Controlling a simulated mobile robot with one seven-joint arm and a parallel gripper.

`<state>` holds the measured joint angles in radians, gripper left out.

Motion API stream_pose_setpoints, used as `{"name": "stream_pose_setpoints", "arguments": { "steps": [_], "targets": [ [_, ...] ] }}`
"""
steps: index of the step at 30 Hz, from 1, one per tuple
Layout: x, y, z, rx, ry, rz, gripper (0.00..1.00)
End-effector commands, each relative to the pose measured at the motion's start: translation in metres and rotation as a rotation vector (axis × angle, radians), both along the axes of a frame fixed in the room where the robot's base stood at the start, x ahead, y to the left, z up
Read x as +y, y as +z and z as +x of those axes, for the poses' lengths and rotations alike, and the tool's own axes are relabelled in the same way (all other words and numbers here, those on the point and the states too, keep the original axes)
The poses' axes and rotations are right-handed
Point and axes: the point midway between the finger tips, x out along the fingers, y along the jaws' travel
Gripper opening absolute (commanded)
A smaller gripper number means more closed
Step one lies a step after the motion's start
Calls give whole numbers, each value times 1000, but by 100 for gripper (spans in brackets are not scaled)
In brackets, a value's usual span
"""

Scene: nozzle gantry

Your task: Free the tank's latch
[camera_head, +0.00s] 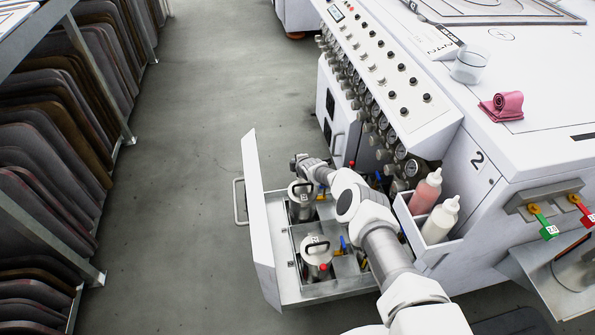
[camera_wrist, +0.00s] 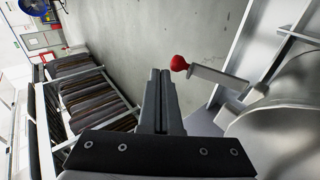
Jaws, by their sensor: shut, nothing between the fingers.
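A drawer (camera_head: 262,228) stands pulled out of the white machine and holds two metal tanks with black handles. The far tank (camera_head: 300,212) is partly behind my arm; the near tank (camera_head: 317,262) has a red knob at its front. In the wrist view, a latch lever (camera_wrist: 218,78) with a red knob (camera_wrist: 180,63) sticks out beside a rounded metal tank (camera_wrist: 285,130). My gripper (camera_wrist: 160,73) is shut and empty, its fingertips just left of the red knob, with a small gap in the picture. In the head view, my gripper (camera_head: 298,163) is above the far tank; its fingertips are unclear.
A rack of dark panels (camera_head: 50,130) lines the left side, with clear grey floor (camera_head: 195,150) between it and the drawer. Gauges and knobs (camera_head: 375,110) line the machine's front. Two bottles (camera_head: 440,220) stand in a white holder right of my arm.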

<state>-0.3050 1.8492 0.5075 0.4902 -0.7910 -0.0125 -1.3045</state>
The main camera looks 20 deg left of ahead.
Motion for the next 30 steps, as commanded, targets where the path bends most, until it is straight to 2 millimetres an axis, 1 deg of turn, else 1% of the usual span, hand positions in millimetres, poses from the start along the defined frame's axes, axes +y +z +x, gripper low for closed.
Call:
{"name": "stream_pose_setpoints", "arguments": {
  "steps": [20,30],
  "targets": [
    [0,0,0,0,0,0,0],
    [-3,1,-6,1,0,-2,0]
  ]
}}
